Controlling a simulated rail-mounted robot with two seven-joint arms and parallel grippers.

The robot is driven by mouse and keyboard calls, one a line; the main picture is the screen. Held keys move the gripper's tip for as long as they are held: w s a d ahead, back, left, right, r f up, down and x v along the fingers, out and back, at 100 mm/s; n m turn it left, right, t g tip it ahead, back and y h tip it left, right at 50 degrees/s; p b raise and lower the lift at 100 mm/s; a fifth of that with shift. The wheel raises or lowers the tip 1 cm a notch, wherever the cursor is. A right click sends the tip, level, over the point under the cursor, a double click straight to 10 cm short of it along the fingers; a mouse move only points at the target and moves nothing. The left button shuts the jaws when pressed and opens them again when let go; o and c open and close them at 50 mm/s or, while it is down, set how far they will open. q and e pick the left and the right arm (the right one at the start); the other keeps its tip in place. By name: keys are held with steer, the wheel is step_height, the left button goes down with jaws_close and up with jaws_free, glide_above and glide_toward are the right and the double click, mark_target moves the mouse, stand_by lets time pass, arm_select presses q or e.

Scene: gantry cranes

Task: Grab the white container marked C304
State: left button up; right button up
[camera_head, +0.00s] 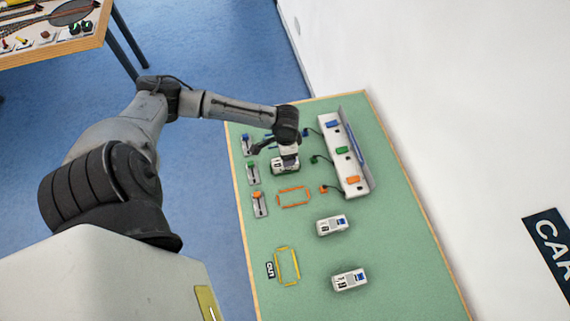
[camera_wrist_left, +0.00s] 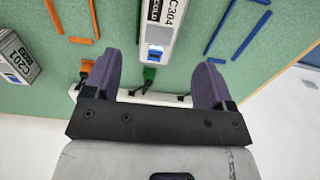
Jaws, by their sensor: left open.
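The white container marked C304 (camera_wrist_left: 170,22) is in the left wrist view at the top middle, with "COLD" and a blue patch on it. In the head view a white container (camera_head: 284,167) lies on the green table below my left gripper (camera_head: 288,147). In the wrist view my left gripper (camera_wrist_left: 157,72) is open, its two purple fingers apart. The near end of the container shows between the fingertips, and I see no finger touching it. The container's far end is cut off by the frame. My right gripper is not in view.
A container marked C201 (camera_wrist_left: 14,58) is at the wrist view's left. Two more white containers (camera_head: 332,225) (camera_head: 349,279) lie nearer in the head view. A white rack (camera_head: 362,178) with coloured blocks stands at right. Orange (camera_head: 293,205) and yellow (camera_head: 287,248) outlines mark the table.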

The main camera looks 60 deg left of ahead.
mark_target(276, 163)
arm_select(q)
steer(key=shift+d+f+b, duration=0.1)
steer(key=shift+f+b, duration=0.55)
steer(key=shift+f, duration=3)
steer(key=c, duration=1.1)
